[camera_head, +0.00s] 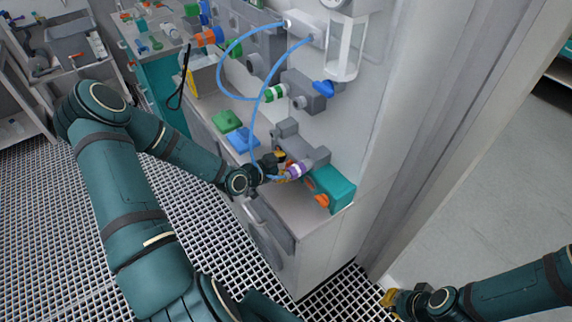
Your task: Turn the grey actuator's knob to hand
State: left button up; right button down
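A grey block-shaped unit (296,148) stands on the grey cabinet top, with a purple-banded fitting (296,170) at its front. Another grey unit (299,90) with a blue handle (324,89) is mounted on the wall above. I cannot tell which is the grey actuator, and no position marking is readable. My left gripper (277,169) is at the purple-banded fitting, by the lower end of a blue hose. Its fingers are small and overlap the fitting, so contact and closure cannot be told. My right gripper (389,298) is low at the right, away from the units; its opening is unclear.
A teal box (334,185) with an orange knob (322,201) sits right of my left gripper. Blue hoses (257,108) loop down above my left gripper. Green (226,121) and blue (243,139) blocks lie on the cabinet top. A clear cylinder (346,46) hangs above.

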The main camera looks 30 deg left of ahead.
pick_arm(q)
jog(key=shift+s, duration=0.1)
jog(key=v, duration=1.2)
dwell(0.5)
